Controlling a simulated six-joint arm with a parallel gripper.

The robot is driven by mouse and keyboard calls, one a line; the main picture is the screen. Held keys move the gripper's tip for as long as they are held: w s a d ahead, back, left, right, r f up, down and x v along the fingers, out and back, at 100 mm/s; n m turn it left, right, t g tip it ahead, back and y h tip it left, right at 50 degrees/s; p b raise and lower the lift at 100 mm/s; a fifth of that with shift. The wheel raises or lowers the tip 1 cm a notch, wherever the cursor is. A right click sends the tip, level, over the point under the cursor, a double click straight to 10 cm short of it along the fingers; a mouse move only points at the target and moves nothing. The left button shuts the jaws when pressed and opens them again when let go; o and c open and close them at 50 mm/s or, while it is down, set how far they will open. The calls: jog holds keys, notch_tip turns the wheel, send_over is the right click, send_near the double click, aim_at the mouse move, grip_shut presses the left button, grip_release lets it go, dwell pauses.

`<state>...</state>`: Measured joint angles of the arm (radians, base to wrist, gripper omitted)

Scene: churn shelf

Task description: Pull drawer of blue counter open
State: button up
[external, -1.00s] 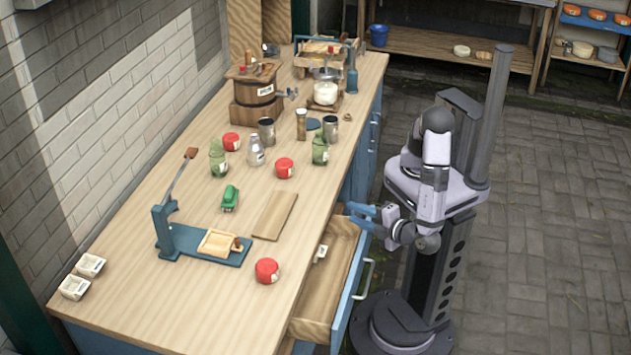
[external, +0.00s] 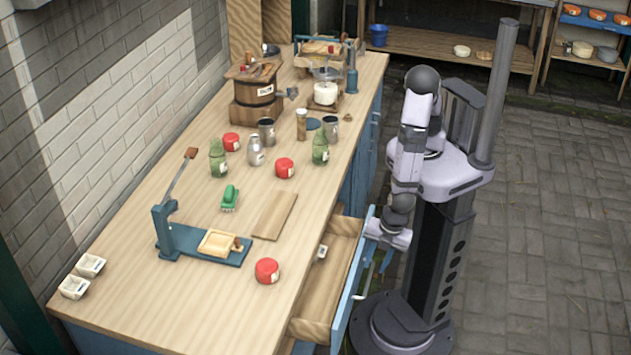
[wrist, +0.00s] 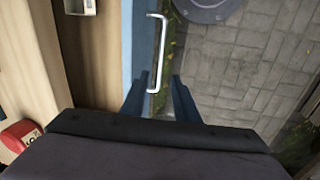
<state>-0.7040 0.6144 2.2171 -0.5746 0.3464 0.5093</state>
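The blue counter (external: 67,332) has a wooden top. Its drawer (external: 318,305) stands pulled out on the right side, with a pale wooden inside and a blue front that also shows in the wrist view (wrist: 140,40). The drawer's metal bar handle (wrist: 162,50) is on the outer face of that front. My gripper (external: 378,262) points down at the handle. In the wrist view its blue fingers (wrist: 158,84) are apart, with the handle's near end between them. I cannot tell whether either finger touches it.
A small white-labelled box (wrist: 80,6) lies in the drawer. A red round item (external: 267,271), a board (external: 274,215) and a blue press (external: 200,245) stand on the counter top. Paved floor (external: 540,220) lies open to the right.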

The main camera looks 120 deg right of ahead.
aim_at(368, 282)
jog(key=shift+f+n, duration=0.1)
jog(key=shift+n, duration=0.2)
jog(key=shift+w+d+f+b, duration=0.15)
jog(key=shift+f+b, duration=0.1)
jog(key=shift+f, duration=0.9)
jog(key=shift+w+d+f+b, duration=0.2)
jog(key=shift+f+b, duration=0.05)
jog(key=shift+f, duration=0.95)
jog(key=shift+w+d+f+b, duration=0.15)
jog(key=shift+f+b, duration=0.1)
jog(key=shift+f, duration=0.9)
grip_shut()
